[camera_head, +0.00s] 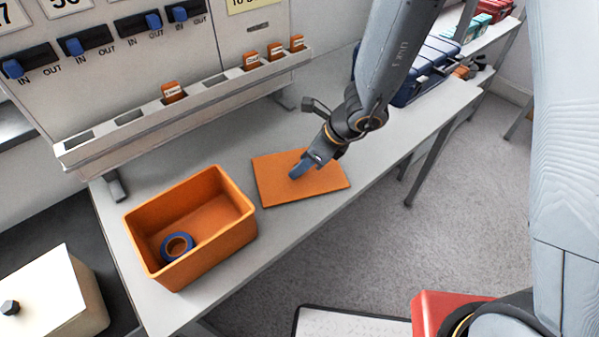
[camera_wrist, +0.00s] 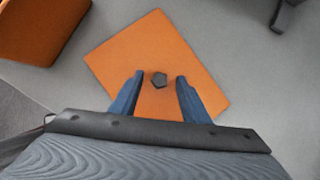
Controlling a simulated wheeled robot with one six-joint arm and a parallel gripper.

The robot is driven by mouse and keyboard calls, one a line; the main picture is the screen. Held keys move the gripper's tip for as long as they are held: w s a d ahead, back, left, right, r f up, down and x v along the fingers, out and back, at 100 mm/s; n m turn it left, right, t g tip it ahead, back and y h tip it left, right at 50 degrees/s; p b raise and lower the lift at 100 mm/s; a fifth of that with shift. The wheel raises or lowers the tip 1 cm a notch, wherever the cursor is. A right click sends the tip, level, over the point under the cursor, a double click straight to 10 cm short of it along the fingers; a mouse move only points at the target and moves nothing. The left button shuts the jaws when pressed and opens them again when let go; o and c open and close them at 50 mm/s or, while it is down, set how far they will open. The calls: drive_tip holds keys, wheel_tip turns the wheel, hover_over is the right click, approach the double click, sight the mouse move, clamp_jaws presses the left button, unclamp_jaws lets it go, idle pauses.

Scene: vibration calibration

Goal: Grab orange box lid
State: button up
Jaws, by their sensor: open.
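The orange box lid (camera_head: 325,184) lies flat on the grey table, to the right of the open orange box (camera_head: 206,259). In the wrist view the lid (camera_wrist: 185,56) shows a small dark knob (camera_wrist: 159,79) on its top. My gripper (camera_head: 303,168) is over the lid. In the wrist view my gripper (camera_wrist: 156,82) is open, with one blue finger on each side of the knob and a gap to each. Whether the fingers touch the lid's surface cannot be told. The knob is hidden in the head view.
A blue tape roll (camera_head: 177,247) lies inside the orange box. A rack (camera_head: 190,107) with orange tags stands along the back of the table. A dark blue case (camera_head: 424,72) is at the table's far right. Bare table (camera_head: 150,165) shows behind the box.

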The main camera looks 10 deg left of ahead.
drive_tip(key=shift+a+f, duration=0.1)
drive_tip(key=shift+f, duration=0.1)
clamp_jaws()
